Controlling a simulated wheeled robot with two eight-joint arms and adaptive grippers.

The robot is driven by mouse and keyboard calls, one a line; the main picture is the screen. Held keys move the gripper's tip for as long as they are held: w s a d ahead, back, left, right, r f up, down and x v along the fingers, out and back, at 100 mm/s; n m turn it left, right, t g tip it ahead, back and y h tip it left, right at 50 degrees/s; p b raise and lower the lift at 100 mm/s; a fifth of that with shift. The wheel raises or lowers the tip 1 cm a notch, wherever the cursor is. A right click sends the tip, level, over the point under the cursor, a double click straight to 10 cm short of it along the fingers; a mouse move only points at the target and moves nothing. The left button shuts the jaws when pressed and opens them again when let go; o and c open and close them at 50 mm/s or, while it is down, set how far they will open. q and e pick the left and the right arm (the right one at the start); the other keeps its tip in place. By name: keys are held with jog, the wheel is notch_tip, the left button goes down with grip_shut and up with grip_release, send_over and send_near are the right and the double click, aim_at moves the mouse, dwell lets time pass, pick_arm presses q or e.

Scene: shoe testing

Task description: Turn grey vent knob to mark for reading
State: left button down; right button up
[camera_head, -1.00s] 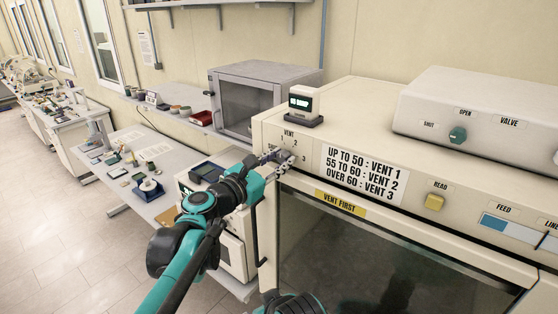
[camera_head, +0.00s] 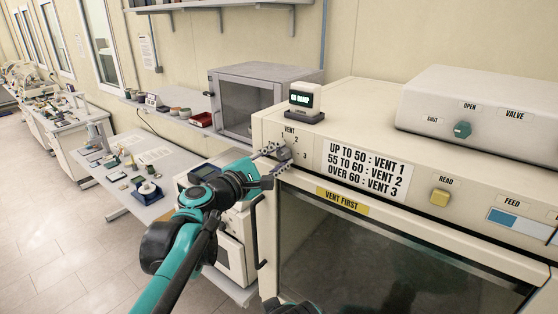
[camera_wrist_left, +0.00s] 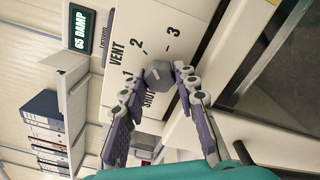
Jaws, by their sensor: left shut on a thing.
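The grey vent knob (camera_head: 285,154) is on the cream cabinet front, under the word VENT and beside marks 1, 2 and 3. In the left wrist view the knob (camera_wrist_left: 158,75) is a grey faceted block between my fingertips, with marks 1, 2 and 3 around it. I cannot tell which mark it points to. My left gripper (camera_head: 276,154) is shut on the knob; its fingers also show in the wrist view (camera_wrist_left: 157,82). The small display (camera_head: 305,100) on the cabinet reads 65 DAMP in the wrist view (camera_wrist_left: 80,30).
A label (camera_head: 364,168) reads up to 50 vent 1, 55 to 60 vent 2, over 60 vent 3. A yellow VENT FIRST tag (camera_head: 342,202) is below. A yellow READ button (camera_head: 440,197) and a teal valve knob (camera_head: 462,130) are to the right.

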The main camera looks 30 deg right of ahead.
pick_arm(q)
jog(key=m+b, duration=0.1)
jog(key=m, duration=0.3)
jog(key=shift+m, duration=2.3)
jog(key=shift+b, duration=0.3)
jog(key=c, duration=1.2)
grip_release()
jog(key=shift+o, duration=0.2)
jog(key=v, duration=0.8)
